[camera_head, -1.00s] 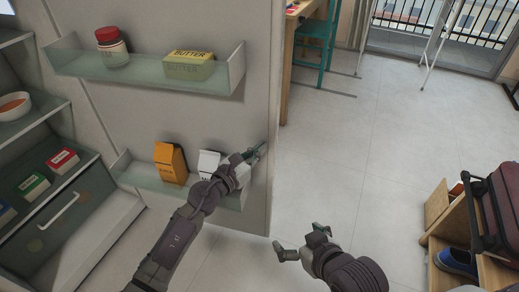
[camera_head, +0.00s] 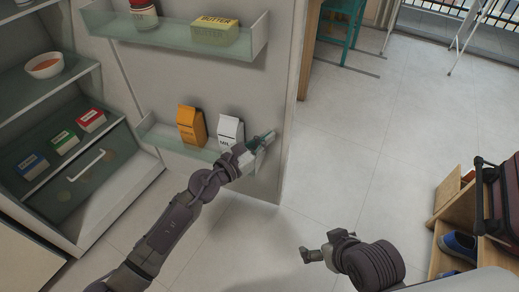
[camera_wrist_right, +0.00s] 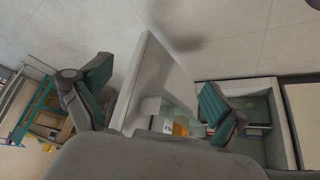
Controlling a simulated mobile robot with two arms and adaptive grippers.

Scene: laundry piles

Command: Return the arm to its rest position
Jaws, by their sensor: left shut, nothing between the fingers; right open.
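My left arm (camera_head: 170,237) reaches up from the lower left to the open fridge door (camera_head: 190,85). Its gripper (camera_head: 266,137) is shut and empty, at the right end of the lower door shelf (camera_head: 158,138), right of a white milk carton (camera_head: 230,130). Whether it touches the shelf or door is unclear. My right gripper (camera_head: 306,254) is over the floor at the lower middle, apart from the door. In the right wrist view this gripper (camera_wrist_right: 155,88) is open, its teal-padded fingers wide apart with nothing held; the door shows beyond, between them.
An orange carton (camera_head: 190,126) shares the lower shelf; butter (camera_head: 214,31) and a red-labelled jar (camera_head: 144,14) are above. The fridge interior (camera_head: 75,90) is open at left. A wooden shoe rack (camera_head: 449,215) with a suitcase (camera_head: 502,200) stands right. The middle floor is clear.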

